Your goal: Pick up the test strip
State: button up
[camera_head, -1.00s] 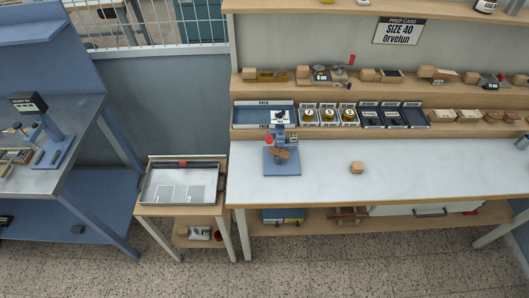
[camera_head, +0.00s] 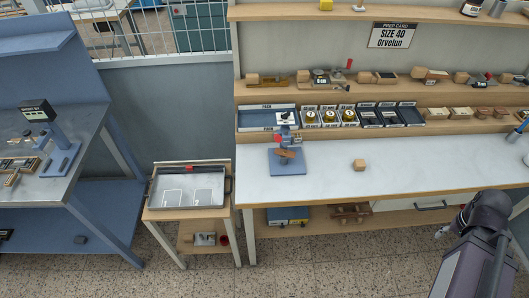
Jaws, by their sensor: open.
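I cannot make out a test strip for certain in this view. A grey tray (camera_head: 213,203) on the small wooden stand at centre left has two pale outlined rectangles inside it; whether a strip lies there is too small to tell. A small blue press (camera_head: 286,163) with a brown part stands on the white bench top. My arm shows at the lower right. A small pale tip beside it seems to be my gripper (camera_head: 441,231), in front of the bench, away from the tray and press. It is open, and mostly hidden behind my arm.
A small wooden block (camera_head: 359,165) sits on the white bench top (camera_head: 420,160), which is largely clear. Dark bins (camera_head: 395,116) and stamping tools line the back shelves. A blue bench (camera_head: 60,185) with a device stands at left. Floor (camera_head: 330,270) in front is open.

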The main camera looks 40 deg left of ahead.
aim_at(281, 151)
jog(key=u, duration=0.8)
jog(key=k, duration=0.65)
jog(key=i, duration=0.6)
jog(key=u, duration=0.1)
